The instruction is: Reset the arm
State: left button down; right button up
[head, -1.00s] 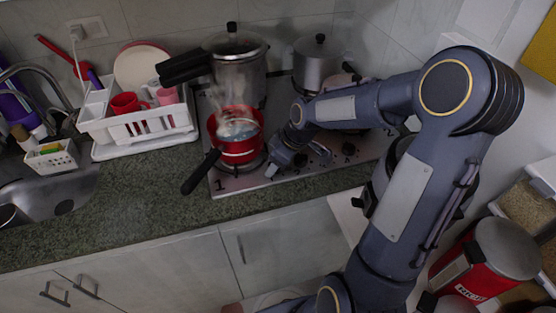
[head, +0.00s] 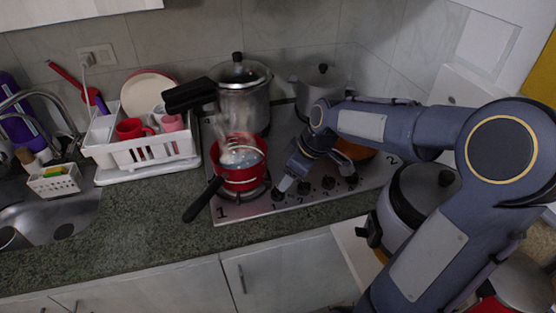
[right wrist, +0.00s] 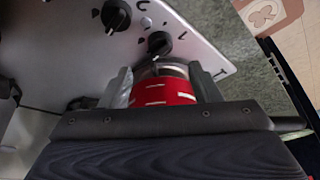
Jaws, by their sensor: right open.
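My right arm comes in from the right in the head view. Its gripper (head: 284,184) is low over the front of the stove, just right of the red pot (head: 241,172) and by the knobs. In the right wrist view the two fingers (right wrist: 163,90) are apart, with part of the red pot (right wrist: 165,92) showing between them. I cannot tell whether a finger touches the pot. The pot stands on the front left burner, its black handle pointing to the lower left. My left gripper is not in view.
A silver pressure cooker (head: 242,105) and a lidded grey pot (head: 321,88) stand at the back of the stove (head: 238,209). A white dish rack (head: 150,150) is at left. A lidded cooker (head: 412,205) stands at right, near my arm. The front counter (head: 140,230) is clear.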

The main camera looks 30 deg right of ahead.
jog(key=s+a+r+m, duration=0.1)
jog(key=s+a+m, duration=0.3)
jog(key=s, duration=0.5)
jog(key=s+a+r+m+t+y, duration=0.1)
jog(key=s+a+m, duration=0.3)
jog(key=s, duration=0.6)
jog(key=shift+s+a+t, duration=0.3)
jog(key=shift+a, duration=0.4)
